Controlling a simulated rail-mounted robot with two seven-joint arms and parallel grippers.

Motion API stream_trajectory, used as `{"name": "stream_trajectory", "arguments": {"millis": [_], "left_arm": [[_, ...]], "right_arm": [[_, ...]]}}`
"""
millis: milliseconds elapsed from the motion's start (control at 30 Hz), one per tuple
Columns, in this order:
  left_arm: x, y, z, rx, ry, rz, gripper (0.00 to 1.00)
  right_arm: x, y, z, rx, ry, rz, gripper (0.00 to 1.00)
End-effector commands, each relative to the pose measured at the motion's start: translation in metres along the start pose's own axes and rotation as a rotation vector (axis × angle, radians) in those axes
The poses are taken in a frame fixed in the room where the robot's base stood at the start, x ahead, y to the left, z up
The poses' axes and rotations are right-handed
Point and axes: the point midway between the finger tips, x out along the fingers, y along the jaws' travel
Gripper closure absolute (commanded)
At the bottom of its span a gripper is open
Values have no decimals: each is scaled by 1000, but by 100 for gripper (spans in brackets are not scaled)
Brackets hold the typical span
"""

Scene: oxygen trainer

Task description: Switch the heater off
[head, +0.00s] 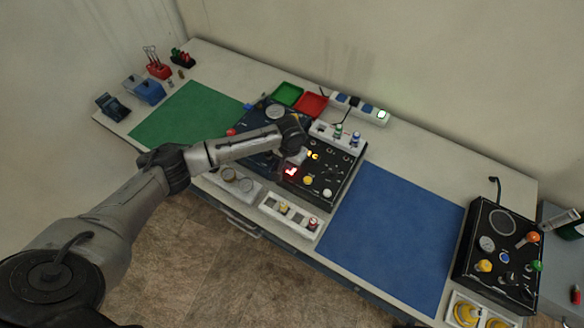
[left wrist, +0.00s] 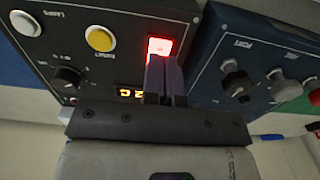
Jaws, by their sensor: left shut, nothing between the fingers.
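A red-lit rocker switch (head: 290,172) glows on the black control panel (head: 328,188) in the middle of the bench. In the left wrist view the lit switch (left wrist: 160,47) sits right at the tips of my left gripper (left wrist: 163,62). Its fingers are together with nothing between them, and they hide the switch's lower edge. I cannot tell whether they touch it. I cannot read a heater label. An amber display (left wrist: 131,93) beside the fingers is lit and partly hidden. In the head view my left gripper (head: 296,160) is over the panel's left side. My right gripper is not in view.
The panel also carries a yellow button (left wrist: 100,38), a white button (left wrist: 25,22) and a black knob (left wrist: 67,77). A dark blue panel (left wrist: 255,60) with knobs adjoins it. A blue mat (head: 393,235) and a green mat (head: 187,118) lie clear on either side.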

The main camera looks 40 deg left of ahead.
Motion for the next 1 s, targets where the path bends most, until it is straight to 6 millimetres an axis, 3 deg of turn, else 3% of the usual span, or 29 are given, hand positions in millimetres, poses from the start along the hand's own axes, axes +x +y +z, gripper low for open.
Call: {"name": "stream_trajectory", "arguments": {"millis": [1000], "left_arm": [[14, 0, 0, 0, 0, 0, 100]], "right_arm": [[4, 2, 2, -8, -2, 6, 57]]}}
